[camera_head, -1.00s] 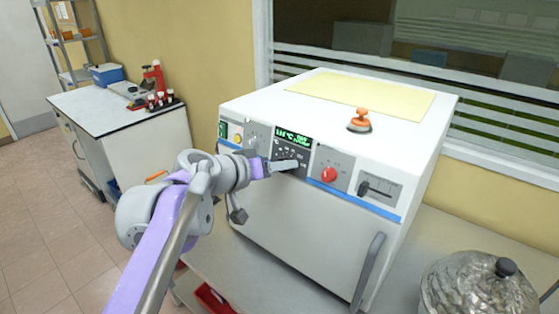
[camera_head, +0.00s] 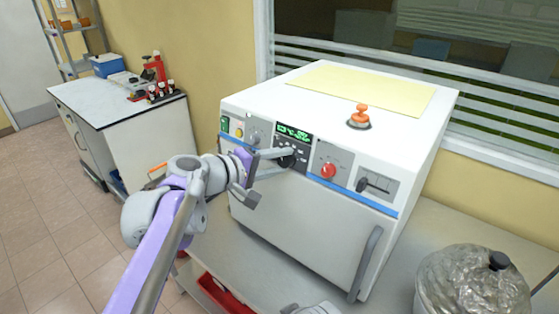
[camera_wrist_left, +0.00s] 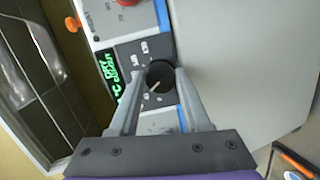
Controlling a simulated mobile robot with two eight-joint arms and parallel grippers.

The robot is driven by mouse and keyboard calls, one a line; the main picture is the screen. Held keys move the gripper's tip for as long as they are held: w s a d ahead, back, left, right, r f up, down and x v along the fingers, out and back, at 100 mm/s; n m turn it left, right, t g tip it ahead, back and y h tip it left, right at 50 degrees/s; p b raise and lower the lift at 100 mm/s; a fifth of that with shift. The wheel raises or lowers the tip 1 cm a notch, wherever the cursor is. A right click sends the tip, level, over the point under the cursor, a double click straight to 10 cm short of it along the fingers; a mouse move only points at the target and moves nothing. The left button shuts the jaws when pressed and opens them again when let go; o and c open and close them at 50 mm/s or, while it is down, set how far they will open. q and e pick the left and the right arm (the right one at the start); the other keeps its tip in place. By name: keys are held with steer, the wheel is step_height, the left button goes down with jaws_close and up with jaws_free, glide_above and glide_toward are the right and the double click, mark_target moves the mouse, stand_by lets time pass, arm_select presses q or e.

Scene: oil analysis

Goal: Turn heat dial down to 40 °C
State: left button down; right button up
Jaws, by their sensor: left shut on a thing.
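The heat dial (camera_head: 287,160) is a round black knob on the dark panel of the white oven (camera_head: 310,235). It also shows in the left wrist view (camera_wrist_left: 159,73), with a pale pointer line. My left gripper (camera_head: 289,159) is shut on the dial, with one finger on each side of it. In the left wrist view the two fingers (camera_wrist_left: 155,80) flank the knob. A green-lit display (camera_head: 294,132) sits just above the dial, and its reading is too small to read. My right gripper is not in view.
An orange-handled object (camera_head: 360,115) and a yellow sheet (camera_head: 370,90) are on top of the oven. A lumpy metallic container (camera_head: 470,285) stands at the lower right.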

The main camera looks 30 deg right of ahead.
arm_select(q)
steer(key=shift+n, duration=1)
steer(key=shift+c, duration=1.8)
jaws_free()
steer(key=v, duration=1)
steer(key=shift+a+b, duration=0.35)
steer(key=shift+a, duration=0.1)
steer(key=shift+f, duration=0.1)
steer(key=s+a+f+m+y, duration=0.1)
steer(key=s+a+f+y, duration=0.3)
steer(key=a+f, duration=0.6)
steer(key=s+a+f+m+t+y, duration=0.1)
steer(key=s+a+f+y, duration=0.4)
steer(key=s+a+f, duration=0.4)
steer(key=s+a+f+m+t+y, duration=0.1)
steer(key=s+a+f+y, duration=0.4)
steer(key=a+f, duration=0.8)
steer(key=s+a, duration=0.1)
steer(key=a, duration=0.2)
steer(key=shift+s+a, duration=0.15)
